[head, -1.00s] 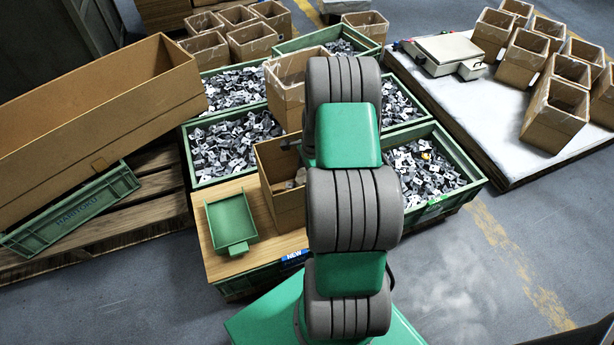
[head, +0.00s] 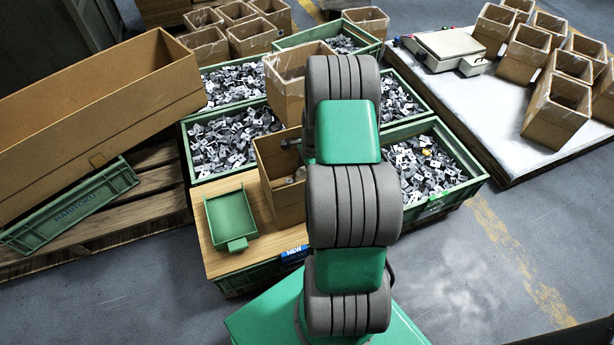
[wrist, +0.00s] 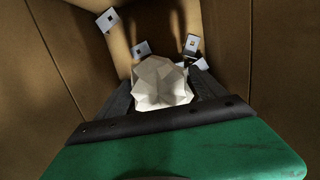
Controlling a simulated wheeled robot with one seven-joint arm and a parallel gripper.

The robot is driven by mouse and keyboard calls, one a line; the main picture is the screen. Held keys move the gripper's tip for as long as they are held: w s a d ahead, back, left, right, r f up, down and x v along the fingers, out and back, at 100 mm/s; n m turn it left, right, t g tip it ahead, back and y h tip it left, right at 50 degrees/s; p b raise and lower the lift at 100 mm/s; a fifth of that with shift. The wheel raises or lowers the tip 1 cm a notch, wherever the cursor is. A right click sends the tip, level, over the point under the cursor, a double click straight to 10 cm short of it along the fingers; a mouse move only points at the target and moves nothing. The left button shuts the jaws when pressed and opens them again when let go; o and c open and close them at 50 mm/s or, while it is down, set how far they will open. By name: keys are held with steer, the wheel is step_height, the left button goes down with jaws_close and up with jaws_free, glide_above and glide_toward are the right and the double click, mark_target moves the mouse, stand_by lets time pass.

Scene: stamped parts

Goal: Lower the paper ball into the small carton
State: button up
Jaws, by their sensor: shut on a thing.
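The paper ball (wrist: 160,82) is a pale, crumpled, faceted lump in the wrist view. My gripper (wrist: 165,88) is shut on it, with a dark finger on each side. Brown carton walls surround the ball and fingers in the wrist view. A few grey stamped parts (wrist: 140,49) show beyond the ball, lower in the carton. In the head view, a small open carton (head: 283,200) stands on the wooden board, partly behind my arm. Something pale lies inside it, too small to make out. My gripper is hidden behind my arm there.
A taller carton (head: 285,92) stands just behind the small one. Green crates (head: 188,152) of stamped parts surround them. A green scoop tray (head: 230,217) lies on the board to the left. A long brown box (head: 90,135) is at far left. Carton walls are close around my gripper.

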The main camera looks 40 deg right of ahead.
steer(key=shift+f+b, duration=1.55)
steer(key=shift+f, duration=0.95)
stand_by(0.8)
steer(key=o, duration=1.3)
steer(key=shift+c, duration=0.2)
steer(key=shift+r, duration=0.1)
